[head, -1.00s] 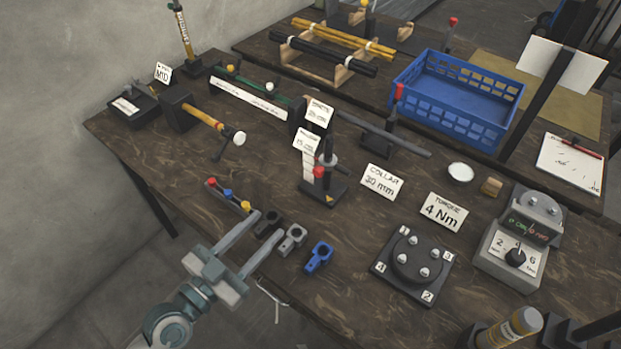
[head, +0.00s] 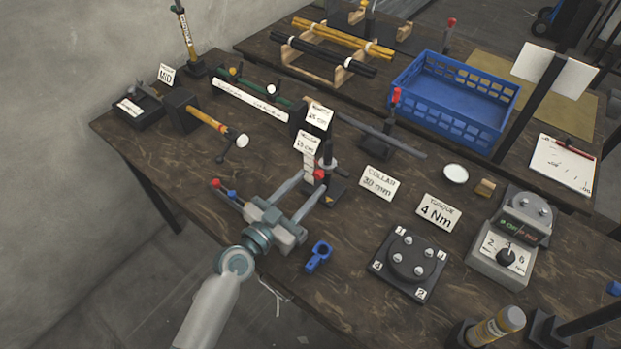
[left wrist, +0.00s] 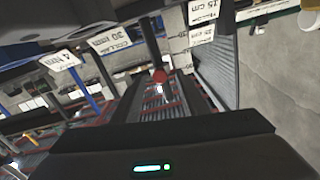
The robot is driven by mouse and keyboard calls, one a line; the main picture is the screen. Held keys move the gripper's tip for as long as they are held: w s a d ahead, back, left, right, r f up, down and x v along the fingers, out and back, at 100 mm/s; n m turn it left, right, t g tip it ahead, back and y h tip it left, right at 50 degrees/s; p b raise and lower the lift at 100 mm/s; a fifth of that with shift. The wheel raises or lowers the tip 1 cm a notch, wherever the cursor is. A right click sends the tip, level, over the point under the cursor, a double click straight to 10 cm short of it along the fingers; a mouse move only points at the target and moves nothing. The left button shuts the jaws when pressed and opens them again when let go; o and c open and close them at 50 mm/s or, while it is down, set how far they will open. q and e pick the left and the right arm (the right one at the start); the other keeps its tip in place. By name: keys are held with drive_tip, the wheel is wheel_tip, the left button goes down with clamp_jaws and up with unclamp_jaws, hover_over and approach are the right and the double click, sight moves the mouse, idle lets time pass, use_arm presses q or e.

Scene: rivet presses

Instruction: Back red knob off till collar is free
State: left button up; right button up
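The red knob (head: 320,174) sits on the side of the dark collar (head: 327,162), which is around an upright black post (head: 327,147) on a small base. A pale scale strip (head: 309,160) stands beside the post. My left gripper (head: 317,179) reaches in from the front left with its two long fingers apart. In the head view its tips are at the knob, one on either side; contact cannot be told. In the left wrist view the red knob (left wrist: 159,76) shows between the fingers. My right gripper is not in view.
A card reading "COLLAR 30 mm" (head: 378,182) stands right of the post. A numbered black fixture (head: 409,262) and a torque tester (head: 507,245) stand farther right.

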use_arm(q)
drive_tip(key=shift+x, duration=1)
clamp_jaws()
